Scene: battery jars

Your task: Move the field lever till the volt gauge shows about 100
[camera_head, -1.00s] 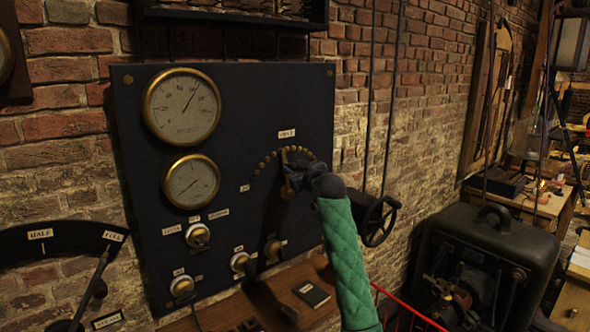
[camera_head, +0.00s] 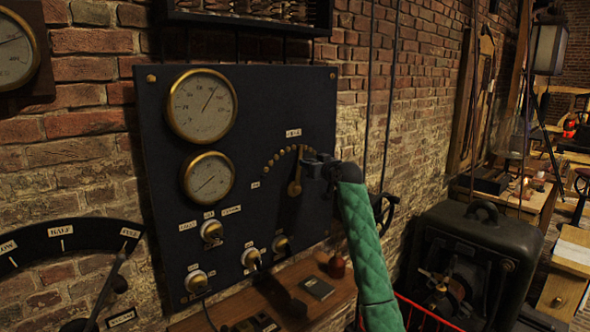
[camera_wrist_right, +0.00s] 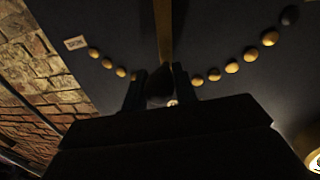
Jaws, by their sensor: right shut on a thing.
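The field lever (camera_head: 295,187) is a brass arm on the dark panel (camera_head: 260,100), pointing up and slightly right over an arc of brass studs (camera_head: 268,168). My right gripper (camera_head: 312,165) is shut on its dark knob; the wrist view shows the knob (camera_wrist_right: 160,85) between the two fingers and the brass arm (camera_wrist_right: 164,30) beyond. The large upper gauge (camera_head: 201,104) has its needle pointing up and right; its figures are too small to read surely. A smaller gauge (camera_head: 208,178) sits below it. I cannot read which one is marked volts. My left gripper is not in view.
Several round knobs (camera_head: 212,230) sit low on the panel. A dark machine (camera_head: 480,235) stands at the right. A scale with a pointer (camera_head: 62,235) is at lower left.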

